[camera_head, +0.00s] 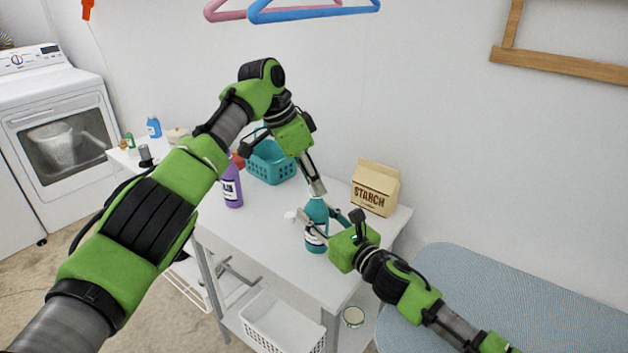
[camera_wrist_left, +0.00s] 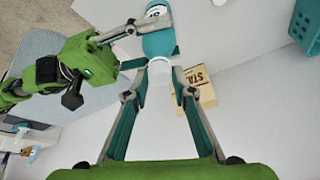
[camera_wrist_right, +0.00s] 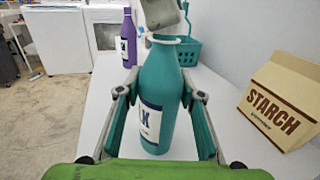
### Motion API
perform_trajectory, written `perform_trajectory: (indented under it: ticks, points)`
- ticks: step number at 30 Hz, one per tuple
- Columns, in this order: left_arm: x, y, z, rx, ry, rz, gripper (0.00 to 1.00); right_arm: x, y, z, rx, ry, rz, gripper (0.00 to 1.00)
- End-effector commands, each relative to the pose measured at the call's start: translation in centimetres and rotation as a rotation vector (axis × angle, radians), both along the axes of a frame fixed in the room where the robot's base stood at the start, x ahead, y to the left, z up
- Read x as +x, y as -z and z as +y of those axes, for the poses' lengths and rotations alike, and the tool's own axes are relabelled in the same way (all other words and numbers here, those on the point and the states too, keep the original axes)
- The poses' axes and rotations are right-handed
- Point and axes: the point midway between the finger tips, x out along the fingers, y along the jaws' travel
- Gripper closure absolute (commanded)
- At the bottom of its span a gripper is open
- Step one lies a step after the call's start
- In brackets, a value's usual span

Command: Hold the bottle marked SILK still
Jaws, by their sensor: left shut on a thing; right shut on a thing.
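The teal bottle (camera_head: 317,215) stands upright on the white table. In the right wrist view its white label shows the letters LK, the rest turned out of sight, on the bottle (camera_wrist_right: 160,90). My right gripper (camera_head: 322,226) is shut around the bottle's body from the side, one finger on each side; its fingers also show in the right wrist view (camera_wrist_right: 160,95). My left gripper (camera_head: 317,190) comes from above and is shut on the white top (camera_wrist_left: 163,73) of the same bottle. Its fingertips partly hide the top in the head view.
A starch box (camera_head: 375,188) stands right of the bottle. A purple bottle (camera_head: 233,188) and a teal basket (camera_head: 271,163) stand to the left on the white table (camera_head: 265,235). A white basket (camera_head: 280,322) sits on the lower shelf. An ironing board (camera_head: 480,300) is at right.

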Motion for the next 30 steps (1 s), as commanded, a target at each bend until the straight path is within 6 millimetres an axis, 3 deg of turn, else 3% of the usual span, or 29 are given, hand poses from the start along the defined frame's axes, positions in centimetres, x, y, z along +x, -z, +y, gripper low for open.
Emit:
perform_trajectory:
  ticks: [5,6,8,18,30]
  points:
    - [0.1,-0.1,0.1,0.001,-0.002,-0.003,0.85,0.0,0.0,-0.1,0.0,0.001,0.001,1.0]
    - [0.1,-0.1,0.1,0.001,-0.002,-0.003,0.71,0.0,0.0,-0.1,0.0,0.001,0.001,1.0]
    - [0.1,-0.1,0.1,0.001,-0.002,-0.003,0.59,0.0,0.0,-0.1,0.0,0.001,0.001,1.0]
    - [0.0,-0.3,0.0,0.002,-0.002,-0.002,0.59,0.0,0.0,-0.1,0.0,0.001,0.001,1.0]
    - [0.0,-4.4,0.0,0.001,-0.002,-0.001,0.59,0.0,0.0,0.0,-0.001,0.001,0.001,1.0]
